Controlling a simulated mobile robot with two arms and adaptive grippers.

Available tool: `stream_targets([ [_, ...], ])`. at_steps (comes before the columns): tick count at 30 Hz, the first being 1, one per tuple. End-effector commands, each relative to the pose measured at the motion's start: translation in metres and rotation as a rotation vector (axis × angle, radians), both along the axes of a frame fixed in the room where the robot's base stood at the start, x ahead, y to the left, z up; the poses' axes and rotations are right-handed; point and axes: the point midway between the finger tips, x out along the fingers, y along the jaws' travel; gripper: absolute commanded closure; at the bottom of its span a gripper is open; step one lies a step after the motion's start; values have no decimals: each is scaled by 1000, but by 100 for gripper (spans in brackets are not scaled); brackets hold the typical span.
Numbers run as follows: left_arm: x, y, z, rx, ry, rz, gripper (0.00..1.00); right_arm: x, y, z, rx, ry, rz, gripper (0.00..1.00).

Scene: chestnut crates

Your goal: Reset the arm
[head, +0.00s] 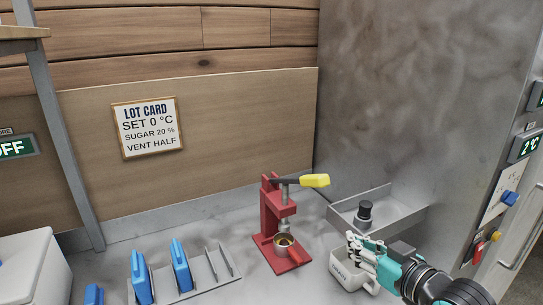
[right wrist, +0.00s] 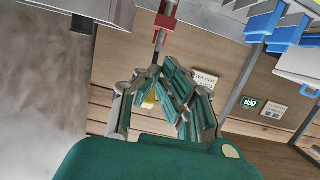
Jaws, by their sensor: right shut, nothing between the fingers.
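My right arm comes in from the lower right in the head view. Its teal and grey gripper (head: 362,245) is shut and empty, over or in front of a white container with dark lettering (head: 342,271). The gripper hides part of that container, and I cannot tell whether they touch. In the right wrist view the gripper's fingers (right wrist: 158,76) show closed, with the red press (right wrist: 165,22) beyond them. My left gripper is in neither view.
The red press (head: 270,222) with a yellow handle (head: 315,181) stands left of the gripper. A grey tray (head: 400,219) holding a dark knob-like piece (head: 364,213) lies behind it. A control panel (head: 495,205) is at right.

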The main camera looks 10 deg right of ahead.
Motion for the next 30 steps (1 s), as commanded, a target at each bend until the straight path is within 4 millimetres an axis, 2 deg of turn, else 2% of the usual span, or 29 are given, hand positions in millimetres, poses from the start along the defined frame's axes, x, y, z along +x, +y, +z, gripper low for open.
stream_targets([
  [2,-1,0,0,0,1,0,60,-10,4,-32,-17,79,-14,100],
  [5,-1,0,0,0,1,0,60,-36,10,-90,-64,234,-43,100],
  [6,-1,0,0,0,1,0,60,-51,13,-115,-86,309,-59,100],
  [9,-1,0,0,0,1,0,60,-93,18,-169,-140,483,-91,100],
  [10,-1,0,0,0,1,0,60,-105,19,-181,-154,529,-99,100],
  [12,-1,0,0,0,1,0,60,-132,21,-205,-183,627,-117,100],
  [15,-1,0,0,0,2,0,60,-169,23,-231,-218,750,-138,100],
  [22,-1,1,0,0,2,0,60,-251,30,-268,-281,1009,-176,100],
  [24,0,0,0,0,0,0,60,-241,29,-291,-289,1011,-176,100],
  [30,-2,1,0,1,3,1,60,-231,31,-356,-294,1034,-168,100],
])
